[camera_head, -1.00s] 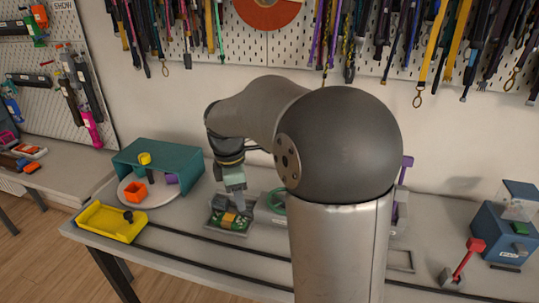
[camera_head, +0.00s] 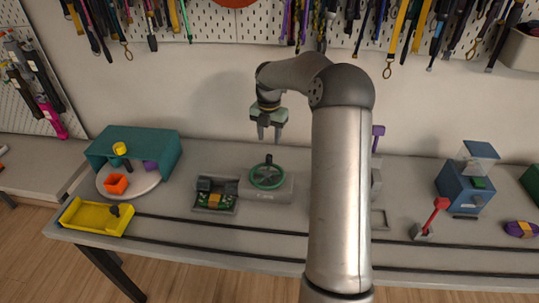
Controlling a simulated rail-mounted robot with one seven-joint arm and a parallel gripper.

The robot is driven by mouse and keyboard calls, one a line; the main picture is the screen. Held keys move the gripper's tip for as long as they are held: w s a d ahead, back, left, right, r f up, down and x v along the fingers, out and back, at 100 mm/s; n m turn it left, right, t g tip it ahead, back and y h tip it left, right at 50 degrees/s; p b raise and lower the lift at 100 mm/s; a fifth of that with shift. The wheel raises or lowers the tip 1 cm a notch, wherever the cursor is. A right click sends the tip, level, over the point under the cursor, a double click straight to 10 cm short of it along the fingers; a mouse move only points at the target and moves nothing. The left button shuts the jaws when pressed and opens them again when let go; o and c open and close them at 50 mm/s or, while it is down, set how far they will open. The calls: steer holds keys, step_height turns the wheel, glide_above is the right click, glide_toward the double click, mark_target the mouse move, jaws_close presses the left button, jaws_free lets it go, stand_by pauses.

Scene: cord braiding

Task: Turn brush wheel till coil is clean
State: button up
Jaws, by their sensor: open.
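The brush wheel (camera_head: 267,177) is a green spoked hand wheel with a dark upright knob (camera_head: 268,160). It sits on a grey box-like base (camera_head: 278,194) near the middle of the table. My gripper (camera_head: 269,138) points down just above the wheel and its knob, apart from them. Its two fingers are spread and nothing shows between them. I cannot make out a coil for certain; the inside of the wheel's base is hidden.
Left of the wheel is a tray (camera_head: 231,211) with green and orange pieces. A red lever (camera_head: 437,208) and a blue machine (camera_head: 461,190) stand to the right.

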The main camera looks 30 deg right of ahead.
mark_target(269, 156)
step_height(269, 156, down, 10)
steer(key=shift+r+p, duration=0.25)
steer(key=shift+p, duration=0.5)
jaws_close()
